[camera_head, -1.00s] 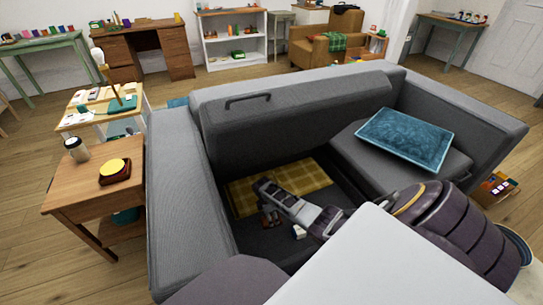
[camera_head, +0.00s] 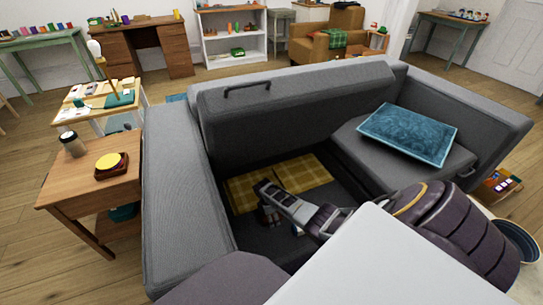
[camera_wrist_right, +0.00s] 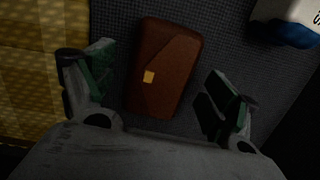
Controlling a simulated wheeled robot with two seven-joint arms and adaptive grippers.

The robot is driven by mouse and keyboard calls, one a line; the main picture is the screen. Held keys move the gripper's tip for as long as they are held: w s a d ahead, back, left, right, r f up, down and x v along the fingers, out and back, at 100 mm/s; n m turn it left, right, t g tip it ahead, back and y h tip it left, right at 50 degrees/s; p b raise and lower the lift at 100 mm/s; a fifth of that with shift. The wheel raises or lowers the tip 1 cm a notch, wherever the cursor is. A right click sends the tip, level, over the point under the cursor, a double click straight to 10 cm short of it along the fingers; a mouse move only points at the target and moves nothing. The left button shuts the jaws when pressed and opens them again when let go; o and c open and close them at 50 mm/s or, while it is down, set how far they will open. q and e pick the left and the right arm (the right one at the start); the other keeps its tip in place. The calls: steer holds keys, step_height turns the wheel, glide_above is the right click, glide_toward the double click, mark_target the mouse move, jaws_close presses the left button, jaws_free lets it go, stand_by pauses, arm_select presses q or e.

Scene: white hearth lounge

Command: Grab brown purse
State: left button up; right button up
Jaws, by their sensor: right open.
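The brown purse (camera_wrist_right: 165,68) lies flat on the dark floor of the sofa's open storage box, with a small gold clasp on its front. In the right wrist view it sits between and just beyond the two fingertips of my right gripper (camera_wrist_right: 158,72), which is open and empty. In the head view my right gripper (camera_head: 267,213) reaches down into the storage box of the grey sofa (camera_head: 174,210). I cannot make out the purse clearly there. My left gripper is not in view.
A yellow checked cloth (camera_wrist_right: 30,70) lies left of the purse, and a white and blue item (camera_wrist_right: 288,22) lies to its right. The raised seat lid (camera_head: 300,110) stands behind the box. A blue cushion (camera_head: 410,134) rests on the right seat. A wooden side table (camera_head: 88,178) stands left.

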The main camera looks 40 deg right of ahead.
stand_by(0.3)
steer(key=c, duration=1.1)
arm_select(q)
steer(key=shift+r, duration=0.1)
arm_select(e)
steer(key=shift+r, duration=0.2)
